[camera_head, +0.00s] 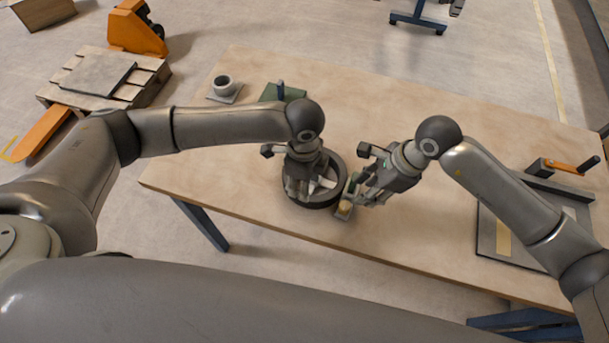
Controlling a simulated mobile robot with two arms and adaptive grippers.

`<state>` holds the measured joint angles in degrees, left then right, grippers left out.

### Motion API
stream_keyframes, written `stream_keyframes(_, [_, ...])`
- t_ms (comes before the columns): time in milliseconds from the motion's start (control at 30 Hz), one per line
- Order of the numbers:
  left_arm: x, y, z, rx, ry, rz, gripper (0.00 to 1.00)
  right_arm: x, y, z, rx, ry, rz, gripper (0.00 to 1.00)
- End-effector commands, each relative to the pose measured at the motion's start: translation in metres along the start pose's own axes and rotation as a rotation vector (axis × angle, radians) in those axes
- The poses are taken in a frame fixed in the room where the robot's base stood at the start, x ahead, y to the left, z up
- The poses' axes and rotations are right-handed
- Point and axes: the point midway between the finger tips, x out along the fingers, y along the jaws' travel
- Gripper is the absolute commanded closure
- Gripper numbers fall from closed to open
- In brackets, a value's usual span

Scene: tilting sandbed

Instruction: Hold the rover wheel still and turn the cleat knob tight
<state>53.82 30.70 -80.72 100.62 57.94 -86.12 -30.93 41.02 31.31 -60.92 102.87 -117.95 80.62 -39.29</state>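The rover wheel (326,198) is a dark ring with light spokes, lying flat on the wooden table near its front edge. My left gripper (298,193) points down over the wheel's middle and hides part of it. Its fingertips are among the spokes, and I cannot tell whether they grip anything. A small block with a tan round top (345,206), perhaps the cleat knob, sits against the right side of the wheel, with a green part behind it. My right gripper (359,200) slants down from the right beside this block. Its fingers partly cover the block, and their closure is unclear.
A grey cup on a square plate (223,84) and a green block with a dark post (282,92) stand at the back left of the table (420,100). A grey tray (487,228) and an orange-handled tool (562,167) are at the right. The table's back middle is clear.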

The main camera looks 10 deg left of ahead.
Motion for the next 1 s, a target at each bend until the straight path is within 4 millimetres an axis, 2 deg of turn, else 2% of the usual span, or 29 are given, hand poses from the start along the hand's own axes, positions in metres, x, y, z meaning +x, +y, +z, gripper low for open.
stream_keyframes(300, [0.058,0.000,-0.001,-0.002,0.001,0.002,0.58,0.000,0.000,0.000,0.000,0.000,0.000,0.64])
stream_keyframes(500, [0.083,0.000,-0.001,-0.002,0.002,0.000,0.58,0.000,0.000,0.000,0.000,0.000,0.000,0.64])
stream_keyframes(667, [0.090,0.000,-0.001,-0.002,0.002,-0.001,0.58,0.000,0.000,0.000,0.000,0.000,0.000,0.64])
stream_keyframes(900, [0.091,0.000,-0.001,-0.001,0.002,-0.001,0.58,0.000,0.000,0.000,0.000,0.000,0.000,0.64])
stream_keyframes(933, [0.091,0.000,-0.001,-0.001,0.002,-0.002,0.59,0.000,0.000,0.000,0.000,0.000,0.000,0.64])
stream_keyframes(1000, [0.091,0.000,-0.001,-0.001,0.002,-0.001,0.68,0.000,0.000,0.000,0.000,0.000,0.000,0.64])
